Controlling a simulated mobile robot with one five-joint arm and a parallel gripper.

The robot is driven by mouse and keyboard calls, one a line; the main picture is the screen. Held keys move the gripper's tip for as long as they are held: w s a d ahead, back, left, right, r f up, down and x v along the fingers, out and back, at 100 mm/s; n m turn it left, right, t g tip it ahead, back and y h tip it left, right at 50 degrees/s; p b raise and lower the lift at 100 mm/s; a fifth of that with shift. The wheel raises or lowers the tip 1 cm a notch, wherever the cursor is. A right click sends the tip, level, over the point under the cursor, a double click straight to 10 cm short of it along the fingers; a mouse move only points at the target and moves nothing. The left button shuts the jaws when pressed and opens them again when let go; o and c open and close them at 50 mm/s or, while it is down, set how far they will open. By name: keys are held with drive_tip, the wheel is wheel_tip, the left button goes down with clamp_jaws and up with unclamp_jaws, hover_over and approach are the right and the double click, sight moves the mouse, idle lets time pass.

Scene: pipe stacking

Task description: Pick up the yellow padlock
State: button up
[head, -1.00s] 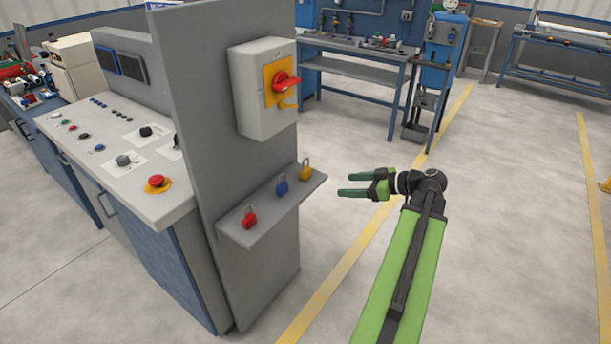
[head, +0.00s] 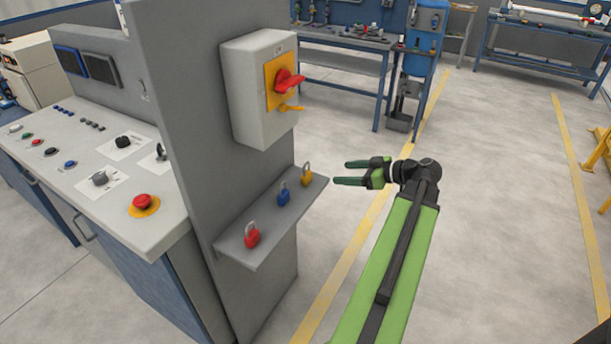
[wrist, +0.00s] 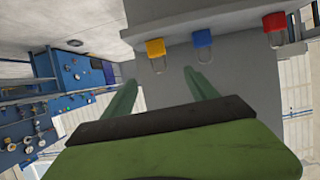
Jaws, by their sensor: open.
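The yellow padlock (head: 306,178) stands on a small grey shelf (head: 272,222) on the side of a grey panel, at the shelf's far end. A blue padlock (head: 284,196) and a red padlock (head: 252,237) stand in a row nearer. My gripper (head: 341,172) is open and empty, pointing left toward the shelf, apart from and to the right of the yellow padlock. In the wrist view the yellow padlock (wrist: 156,48) appears upside down, ahead of and between the fingers (wrist: 162,85). The blue padlock (wrist: 202,39) lies ahead of the right finger.
A grey switch box (head: 260,90) with a red rotary handle (head: 289,82) sticks out from the panel above the shelf. A control console (head: 90,160) stands at left. The floor (head: 490,220) to the right is clear. Workbenches (head: 345,45) stand behind.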

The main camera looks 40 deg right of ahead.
sight(308, 173)
drive_tip(key=b+x, duration=0.3)
drive_tip(key=x, duration=0.8)
drive_tip(key=shift+w+d+f+b, duration=0.1)
drive_tip(key=shift+d+f+b, duration=0.05)
drive_tip(key=shift+f+b, duration=0.2)
drive_tip(key=b+x, duration=0.1)
drive_tip(key=x, duration=0.2)
drive_tip(key=b+x, duration=0.1)
drive_tip(key=shift+w+d+f+b, duration=0.2)
drive_tip(key=shift+f+b, duration=0.1)
drive_tip(key=shift+f, duration=0.15)
drive_tip(key=shift+w+a, duration=0.1)
drive_tip(key=shift+w, duration=0.15)
drive_tip(key=shift+r, duration=0.1)
clamp_jaws()
